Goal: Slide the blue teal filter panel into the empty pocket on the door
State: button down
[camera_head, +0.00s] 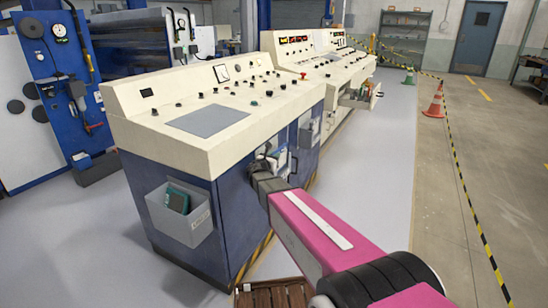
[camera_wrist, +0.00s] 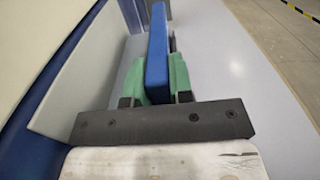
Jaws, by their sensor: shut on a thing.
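In the wrist view, my gripper (camera_wrist: 157,82) is shut on a blue panel (camera_wrist: 157,45), which stands edge-on between the green finger pads. A pale grey wall (camera_wrist: 90,65) lies close to the left of the panel, with a small gap. In the head view, my gripper (camera_head: 264,165) is at the blue door side of the cream console. A pale pocket (camera_head: 309,130) hangs on the door face beyond it. A small blue and white patch (camera_head: 281,160) shows beside my gripper; I cannot tell whether it is the panel or a pocket.
A grey bin (camera_head: 160,212) on the console's near end holds a dark teal item (camera_head: 177,200). A wooden pallet (camera_head: 275,295) lies on the floor below my arm. An orange cone (camera_head: 435,103) stands further off at right. The grey floor beside the console is clear.

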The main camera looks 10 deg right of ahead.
jog(key=shift+f, duration=0.45)
jog(key=c, duration=0.9)
grip_release()
jog(key=v, duration=1.1)
jog(key=shift+d, duration=0.1)
